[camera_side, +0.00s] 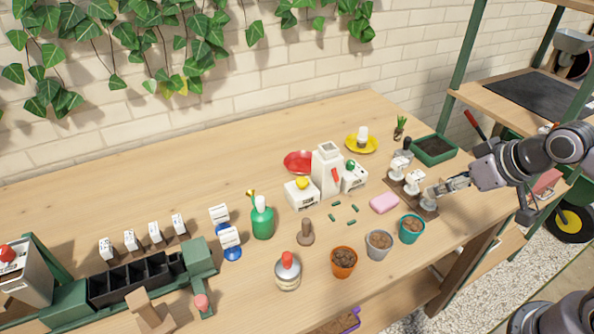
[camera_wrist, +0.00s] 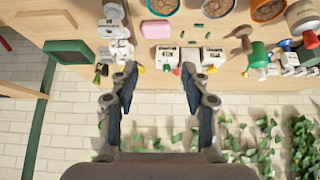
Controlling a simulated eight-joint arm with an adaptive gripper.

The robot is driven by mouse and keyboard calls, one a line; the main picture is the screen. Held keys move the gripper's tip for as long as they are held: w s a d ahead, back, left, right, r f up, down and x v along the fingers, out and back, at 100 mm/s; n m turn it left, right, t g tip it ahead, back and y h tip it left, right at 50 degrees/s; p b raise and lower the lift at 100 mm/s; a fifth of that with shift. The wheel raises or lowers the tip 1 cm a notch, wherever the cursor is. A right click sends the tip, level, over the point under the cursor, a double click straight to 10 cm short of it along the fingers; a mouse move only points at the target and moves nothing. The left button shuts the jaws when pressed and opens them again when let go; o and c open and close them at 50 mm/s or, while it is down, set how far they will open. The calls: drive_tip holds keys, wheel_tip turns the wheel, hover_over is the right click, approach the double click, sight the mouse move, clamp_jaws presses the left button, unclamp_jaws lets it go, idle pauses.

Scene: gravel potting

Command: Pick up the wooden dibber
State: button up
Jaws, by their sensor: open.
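The wooden dibber (camera_side: 306,236) appears to be the small brown wooden piece standing upright on the bench, right of the green bottle and left of the orange pot. A matching brown piece (camera_wrist: 242,32) shows at the upper right in the wrist view. My gripper (camera_side: 446,187) is at the right side of the bench in the side view, close to the rack of white-labelled pieces and well to the right of the dibber. In the wrist view my gripper (camera_wrist: 159,70) has its two fingers apart with nothing between them.
Pots of brown pellets, orange (camera_side: 344,270), grey (camera_side: 378,254) and teal (camera_side: 411,238), stand near the front edge. A green bottle (camera_side: 262,222) and red-capped jar (camera_side: 288,283) flank the dibber. A pink block (camera_side: 384,203) and white dispenser (camera_side: 327,180) lie between it and my gripper.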

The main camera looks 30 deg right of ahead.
drive_tip(key=w+a+r+m+g+y, duration=0.1)
drive_tip(key=w+a+r+m, duration=0.25)
drive_tip(key=a, duration=0.35)
drive_tip(key=w+a+r+m+g+y, duration=0.1)
drive_tip(key=w+a+r+m+y, duration=0.15)
drive_tip(key=w+a, duration=0.3)
drive_tip(key=m+g, duration=0.6)
drive_tip(key=m, duration=0.4)
hover_over(146, 298)
drive_tip(key=w+d, duration=0.2)
drive_tip(key=d, duration=0.1)
wheel_tip(146, 298, down, 6)
drive_tip(key=shift+y, duration=0.45)
drive_tip(key=shift+s+x, duration=0.2)
drive_tip(key=shift+x, duration=2.55)
drive_tip(key=shift+s+x, duration=0.2)
drive_tip(key=shift+x, duration=2.5)
drive_tip(key=shift+a+r, duration=0.1)
drive_tip(key=shift+a, duration=0.05)
